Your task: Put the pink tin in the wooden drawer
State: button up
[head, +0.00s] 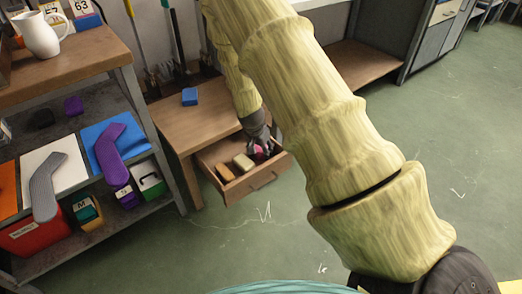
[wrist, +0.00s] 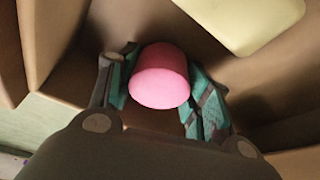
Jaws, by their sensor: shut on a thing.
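The pink tin (wrist: 160,78) is between the two fingers of my gripper (wrist: 158,98) in the wrist view, with a finger pad on each side. My gripper is shut on it. In the head view my gripper (head: 262,143) reaches down into the open wooden drawer (head: 262,181), at its right part, and only a bit of pink shows there. The drawer's brown walls surround the tin in the wrist view. Whether the tin touches the drawer floor I cannot tell.
In the drawer lie a cream block (head: 243,162) and an orange-brown item (head: 225,172), left of my gripper. A blue box (head: 190,96) sits on the wooden table (head: 170,125) above. A shelf with boards and boxes stands at the left. Green floor is clear in front.

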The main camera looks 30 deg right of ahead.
jog(key=shift+f, duration=0.1)
jog(key=o, duration=0.8)
jog(key=shift+c, duration=0.2)
jog(key=p+v, duration=0.5)
jog(key=v, duration=0.7)
